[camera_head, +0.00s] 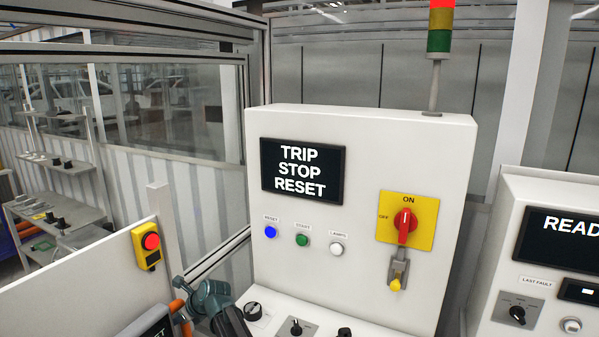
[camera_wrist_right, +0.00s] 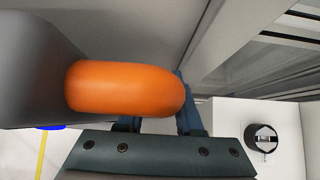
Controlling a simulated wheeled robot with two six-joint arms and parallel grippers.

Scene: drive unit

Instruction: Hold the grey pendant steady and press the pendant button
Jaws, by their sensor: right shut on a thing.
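The grey pendant shows in part at the bottom edge of the head view, with a dark screen (camera_head: 153,330) whose lettering is cut off. In the right wrist view its grey body (camera_wrist_right: 28,75) fills the left side, with an orange handle (camera_wrist_right: 125,86) sticking out from it. The orange also shows in the head view (camera_head: 177,305). My right gripper (camera_head: 192,297) is shut on the orange handle, which lies across its jaws in the wrist view. I cannot make out the pendant button. My left gripper is not in view.
A white control cabinet (camera_head: 375,150) reads TRIP STOP RESET, with blue, green and white buttons and a red switch (camera_head: 404,226). Its console knob (camera_head: 253,310) is close to my right gripper. A red stop button (camera_head: 151,241) is on the left panel (camera_head: 85,285).

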